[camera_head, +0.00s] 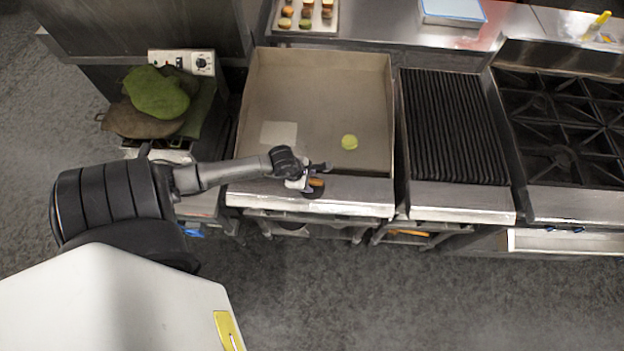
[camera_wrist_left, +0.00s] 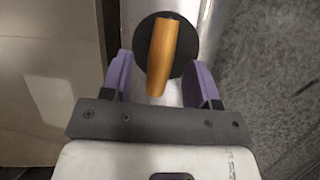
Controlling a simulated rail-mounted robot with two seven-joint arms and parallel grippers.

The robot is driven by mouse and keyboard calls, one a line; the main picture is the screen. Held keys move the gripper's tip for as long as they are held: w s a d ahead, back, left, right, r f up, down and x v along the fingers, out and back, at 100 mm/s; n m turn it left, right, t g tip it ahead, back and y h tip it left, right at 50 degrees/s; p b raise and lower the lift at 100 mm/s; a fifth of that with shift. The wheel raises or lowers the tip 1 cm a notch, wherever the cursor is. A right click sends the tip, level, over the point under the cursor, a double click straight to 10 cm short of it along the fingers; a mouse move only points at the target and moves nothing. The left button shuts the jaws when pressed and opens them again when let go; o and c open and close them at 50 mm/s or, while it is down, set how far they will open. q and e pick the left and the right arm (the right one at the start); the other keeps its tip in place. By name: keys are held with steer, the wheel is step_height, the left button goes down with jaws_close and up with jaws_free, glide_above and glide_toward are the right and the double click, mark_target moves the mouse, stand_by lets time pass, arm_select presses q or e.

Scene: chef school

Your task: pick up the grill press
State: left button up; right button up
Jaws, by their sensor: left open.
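The grill press (camera_head: 316,183) has a black round plate and an orange-brown wooden handle. In the head view it sits on the steel front ledge of the flat griddle, partly hidden by my left gripper (camera_head: 310,178). In the left wrist view the handle of the grill press (camera_wrist_left: 163,50) points towards my left gripper (camera_wrist_left: 161,77). The gripper's purple fingers are open, one on each side of the near end of the handle. A gap shows on both sides, so they do not grip it. My right gripper is not in view.
The flat griddle (camera_head: 270,95) behind the press holds a small yellow-green round item (camera_head: 349,142) and a pale square patch. A ribbed grill (camera_head: 450,120) and a burner stove (camera_head: 565,125) stand to the right. Green and brown cloth-like items (camera_head: 158,93) lie at left.

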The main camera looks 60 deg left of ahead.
arm_select(q)
steer(key=shift+x, duration=1.05)
jaws_close()
